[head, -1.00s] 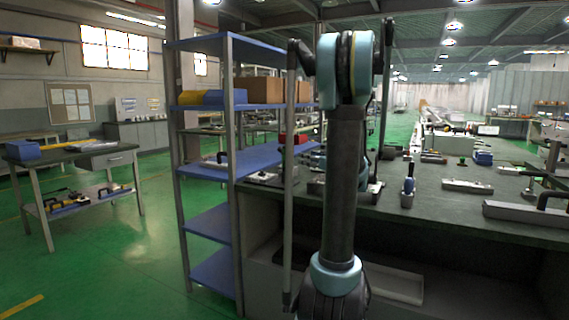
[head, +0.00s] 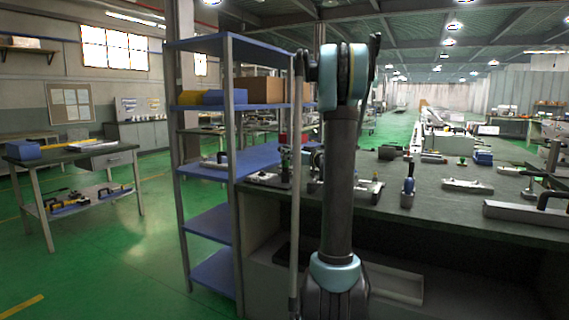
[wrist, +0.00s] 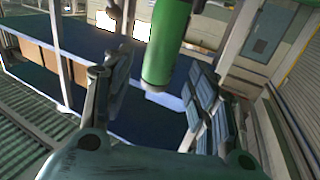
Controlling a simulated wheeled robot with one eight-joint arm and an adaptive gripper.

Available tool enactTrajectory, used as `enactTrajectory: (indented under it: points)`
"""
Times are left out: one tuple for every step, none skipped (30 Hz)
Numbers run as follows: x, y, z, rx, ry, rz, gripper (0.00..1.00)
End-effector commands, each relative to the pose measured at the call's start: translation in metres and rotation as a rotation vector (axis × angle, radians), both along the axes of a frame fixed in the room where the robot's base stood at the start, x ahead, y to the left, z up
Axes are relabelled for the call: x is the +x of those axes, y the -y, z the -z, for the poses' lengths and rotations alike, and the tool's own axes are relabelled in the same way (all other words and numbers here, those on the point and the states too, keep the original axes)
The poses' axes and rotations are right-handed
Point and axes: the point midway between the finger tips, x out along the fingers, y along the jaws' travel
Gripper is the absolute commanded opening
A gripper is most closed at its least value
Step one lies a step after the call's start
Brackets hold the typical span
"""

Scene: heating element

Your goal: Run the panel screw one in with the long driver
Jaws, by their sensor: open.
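In the wrist view my gripper (wrist: 155,92) is open, with one dark finger on the left and one on the right. A green cylinder (wrist: 167,42) with a pale end shows beyond and between the fingers. It looks like a tool handle, but I cannot tell whether it is the long driver. Its other end is cut off by the top of the picture. In the head view my arm hides most of the near bench area, and my gripper cannot be made out clearly there. I cannot pick out the panel screw in either view.
The dark workbench (head: 450,206) holds a blue-handled tool in a small block (head: 408,187), a pale plate (head: 467,186) and a long grey block with a black handle (head: 525,212). A blue shelf rack (head: 208,217) stands at its left. The green floor at left is open.

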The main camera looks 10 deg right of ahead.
Motion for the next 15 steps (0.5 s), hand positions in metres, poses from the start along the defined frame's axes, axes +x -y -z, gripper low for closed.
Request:
enactTrajectory:
  points:
    - [0.006, -0.003, -0.001, 0.0, 0.0, -0.002, 0.53]
    - [0.01, -0.004, -0.001, 0.0, 0.0, -0.002, 0.53]
    - [0.015, -0.007, -0.002, 0.0, 0.0, -0.003, 0.53]
    - [0.019, -0.009, -0.002, 0.0, 0.0, -0.003, 0.53]
    - [0.023, -0.011, -0.002, 0.0, 0.0, -0.003, 0.53]
    - [0.028, -0.014, -0.002, 0.0, 0.0, -0.002, 0.53]
    - [0.031, -0.015, -0.002, 0.0, 0.0, -0.002, 0.53]
    - [0.033, -0.017, -0.002, 0.0, 0.0, -0.003, 0.53]
    - [0.036, -0.019, -0.002, 0.0, 0.0, -0.002, 0.53]
    - [0.037, -0.019, -0.002, 0.0, 0.0, -0.002, 0.53]
    - [0.037, -0.02, -0.002, 0.0, 0.0, -0.002, 0.53]
    - [0.038, -0.02, -0.002, 0.0, 0.0, -0.001, 0.53]
    - [0.038, -0.02, -0.002, 0.0, 0.0, -0.001, 0.53]
    - [0.037, -0.02, -0.002, 0.0, 0.0, -0.001, 0.53]
    - [0.037, -0.019, -0.002, 0.0, 0.0, -0.001, 0.53]
